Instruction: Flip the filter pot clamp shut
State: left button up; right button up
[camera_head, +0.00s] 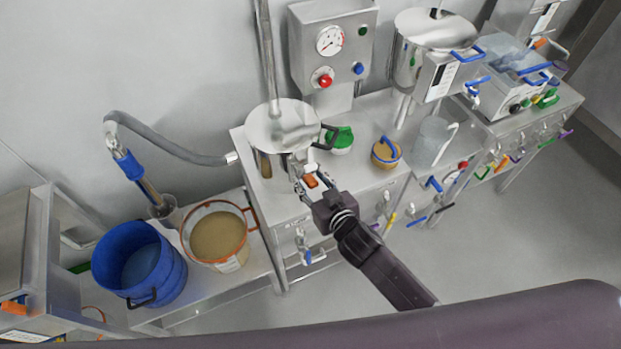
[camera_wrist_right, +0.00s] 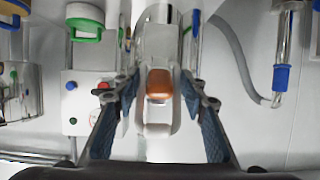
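The filter pot (camera_head: 268,166) is a steel vessel with a shiny round lid on the left end of the steel bench. Its clamp (camera_head: 311,181) has an orange grip and juts from the pot's front right side. In the right wrist view the clamp's orange grip (camera_wrist_right: 159,84) and pale loop lie between my fingers. My right gripper (camera_head: 306,180) is at the clamp, and its fingers in the wrist view (camera_wrist_right: 160,92) are open, with a gap on each side of the grip. The clamp's hinge is partly hidden, so I cannot tell its angle exactly. My left gripper is out of view.
A green-lidded jar (camera_head: 340,139), a tan jar with a blue handle (camera_head: 386,152) and a clear jug (camera_head: 433,141) stand right of the pot. A gauge box (camera_head: 331,50) is behind. A blue bucket (camera_head: 138,263) and a white tub (camera_head: 218,237) stand lower left.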

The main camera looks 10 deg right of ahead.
jog(key=shift+c, duration=0.4)
grip_shut()
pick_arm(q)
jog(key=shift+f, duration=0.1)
pick_arm(e)
jog(key=shift+f, duration=0.1)
